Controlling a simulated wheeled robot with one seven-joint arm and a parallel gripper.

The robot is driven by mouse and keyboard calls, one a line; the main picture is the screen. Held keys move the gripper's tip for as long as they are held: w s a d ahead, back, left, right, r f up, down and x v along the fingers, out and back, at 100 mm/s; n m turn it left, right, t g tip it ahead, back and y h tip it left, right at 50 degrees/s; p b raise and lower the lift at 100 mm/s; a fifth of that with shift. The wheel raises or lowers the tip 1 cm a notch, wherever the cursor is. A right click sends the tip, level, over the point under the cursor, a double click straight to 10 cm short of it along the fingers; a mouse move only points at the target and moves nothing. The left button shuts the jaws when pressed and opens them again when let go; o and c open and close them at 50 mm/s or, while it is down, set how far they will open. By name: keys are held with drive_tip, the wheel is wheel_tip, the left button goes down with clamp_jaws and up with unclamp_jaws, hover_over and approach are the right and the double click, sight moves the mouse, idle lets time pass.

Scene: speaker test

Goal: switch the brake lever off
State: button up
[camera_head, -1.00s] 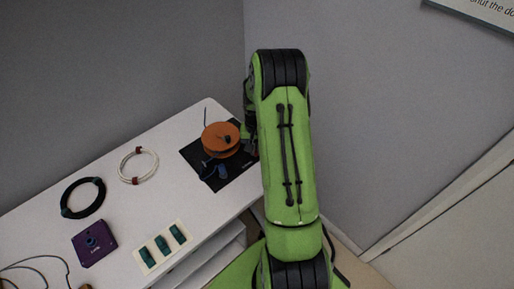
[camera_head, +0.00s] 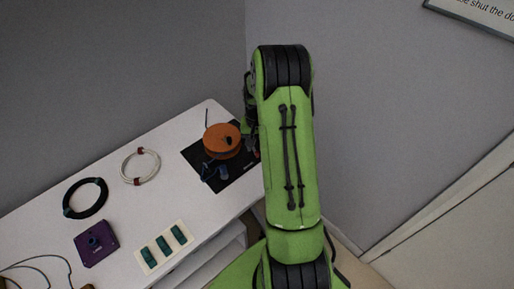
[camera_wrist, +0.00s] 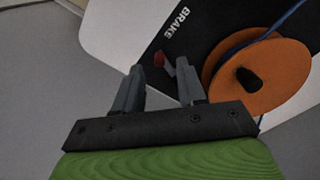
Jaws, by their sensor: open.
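The brake lever has a red tip (camera_wrist: 159,59) and shows in the wrist view beside the white word BRAKE on a black plate (camera_wrist: 205,22). My gripper (camera_wrist: 158,78) is open, with one finger on each side below the lever. The red tip appears between the fingertips, a little beyond them; I cannot tell whether they touch. An orange reel (camera_wrist: 258,78) with a dark knob and a blue cord sits on the same plate, close to the right finger. In the head view the orange reel (camera_head: 222,141) shows, and my arm hides most of the gripper.
The white table (camera_head: 150,205) also bears a white cable coil (camera_head: 140,166), a black coil (camera_head: 85,198), a purple box (camera_head: 96,243) and a pale panel with green switches (camera_head: 164,247). Grey walls stand behind and right.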

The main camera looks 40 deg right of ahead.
sight(257, 153)
wheel_tip(257, 153, up, 13)
drive_tip(key=p, duration=0.2)
drive_tip(key=shift+f, duration=0.2)
